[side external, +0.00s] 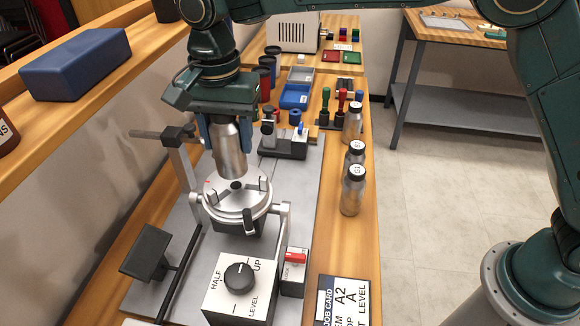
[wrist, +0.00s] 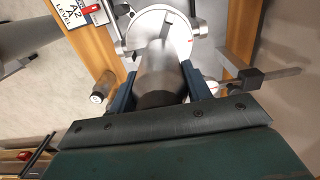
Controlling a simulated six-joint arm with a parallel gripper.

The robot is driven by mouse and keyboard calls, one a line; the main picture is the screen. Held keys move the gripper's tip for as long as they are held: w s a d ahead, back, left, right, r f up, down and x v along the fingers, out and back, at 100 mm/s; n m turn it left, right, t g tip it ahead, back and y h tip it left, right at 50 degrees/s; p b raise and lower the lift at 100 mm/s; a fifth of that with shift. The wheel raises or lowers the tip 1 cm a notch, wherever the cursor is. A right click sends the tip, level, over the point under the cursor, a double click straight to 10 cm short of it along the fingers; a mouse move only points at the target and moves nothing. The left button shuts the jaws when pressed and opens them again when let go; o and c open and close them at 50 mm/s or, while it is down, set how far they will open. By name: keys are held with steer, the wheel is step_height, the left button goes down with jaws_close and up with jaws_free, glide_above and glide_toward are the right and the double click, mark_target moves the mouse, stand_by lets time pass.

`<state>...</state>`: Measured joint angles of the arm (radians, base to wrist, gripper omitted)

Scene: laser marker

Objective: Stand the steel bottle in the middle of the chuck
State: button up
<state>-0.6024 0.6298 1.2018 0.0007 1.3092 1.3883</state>
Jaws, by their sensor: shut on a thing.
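The steel bottle (side external: 229,158) hangs upright in my gripper (side external: 227,128), its bare silver body showing below the fingers. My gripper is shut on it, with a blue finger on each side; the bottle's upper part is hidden. The round silver chuck (side external: 232,210), with small upright jaws around a dark centre hole, lies just below the bottle. The bottle's lower end appears above the chuck's far side; the exact gap is hard to tell. In the wrist view, the bottle (wrist: 162,80) points toward the chuck (wrist: 150,22) and covers part of its plate.
A control box (side external: 240,287) with a black knob and a red switch (side external: 295,257) stand in front of the chuck. Several capped bottles (side external: 353,190) stand along the bench's right edge. A small fixture (side external: 286,143) and a blue tray (side external: 296,96) sit behind. A blue box (side external: 76,63) rests on the left shelf.

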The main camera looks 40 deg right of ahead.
mark_target(230, 152)
steer(key=shift+f, duration=1.75)
steer(key=shift+f, duration=0.1)
steer(key=o, duration=1)
steer(key=shift+o, duration=0.2)
step_height(230, 152, up, 12)
steer(key=shift+r, duration=0.1)
